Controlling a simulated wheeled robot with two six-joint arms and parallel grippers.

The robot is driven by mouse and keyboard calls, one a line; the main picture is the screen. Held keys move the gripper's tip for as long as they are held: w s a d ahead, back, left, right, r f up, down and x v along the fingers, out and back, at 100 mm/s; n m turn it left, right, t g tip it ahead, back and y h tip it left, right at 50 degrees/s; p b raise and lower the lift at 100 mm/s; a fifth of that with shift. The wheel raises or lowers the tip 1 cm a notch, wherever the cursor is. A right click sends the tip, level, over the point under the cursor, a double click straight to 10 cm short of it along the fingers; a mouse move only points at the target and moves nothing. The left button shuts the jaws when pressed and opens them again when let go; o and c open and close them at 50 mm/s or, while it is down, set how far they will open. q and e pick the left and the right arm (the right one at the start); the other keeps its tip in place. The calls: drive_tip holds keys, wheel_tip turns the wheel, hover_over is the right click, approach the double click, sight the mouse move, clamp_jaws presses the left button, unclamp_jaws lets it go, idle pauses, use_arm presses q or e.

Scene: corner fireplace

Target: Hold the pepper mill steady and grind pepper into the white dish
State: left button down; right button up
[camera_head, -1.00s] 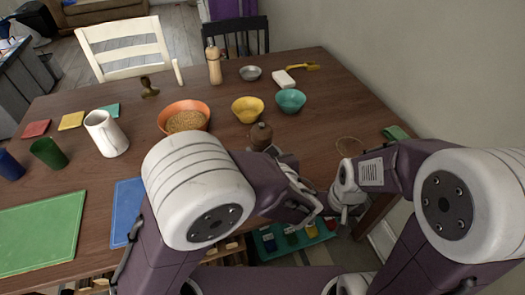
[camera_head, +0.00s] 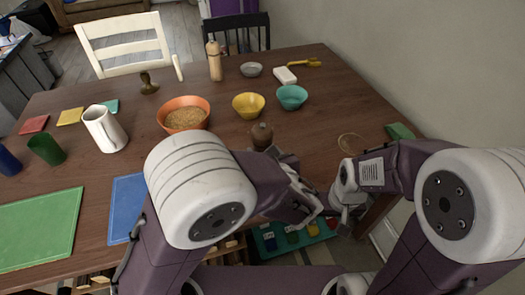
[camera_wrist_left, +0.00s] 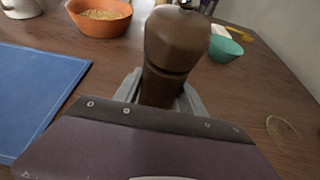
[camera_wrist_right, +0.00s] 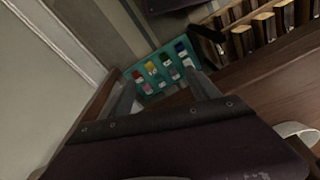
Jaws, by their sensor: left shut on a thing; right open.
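The brown pepper mill (camera_head: 262,137) stands upright near the table's near right part, with its round head up. In the left wrist view the mill (camera_wrist_left: 172,45) rises between the fingers of my left gripper (camera_wrist_left: 158,92), which is shut around its lower body. My right gripper (camera_wrist_right: 165,92) is open and empty. In the head view it (camera_head: 345,207) hangs near the table's near right edge. I cannot pick out a white dish for certain; a small white block-like thing (camera_head: 284,75) lies near the back. My left forearm hides part of the table.
An orange bowl (camera_head: 206,107) of grain, a yellow bowl (camera_head: 248,105), a teal bowl (camera_head: 292,97) and a grey bowl (camera_head: 251,69) stand beyond the mill. A teal tray (camera_wrist_right: 146,87) lies below the table.

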wheel_tip(320, 180, up, 30)
drive_tip(key=n+t+y, duration=0.1)
drive_tip(key=n+t, duration=0.2)
drive_tip(key=n, duration=0.1)
hover_over(263, 129)
drive_tip(key=s+d, duration=0.1)
drive_tip(key=s, duration=0.3)
drive_tip(key=x, duration=1.2)
drive_tip(key=shift+r, duration=0.1)
drive_tip(key=c, duration=1.3)
drive_tip(key=shift+c, duration=0.2)
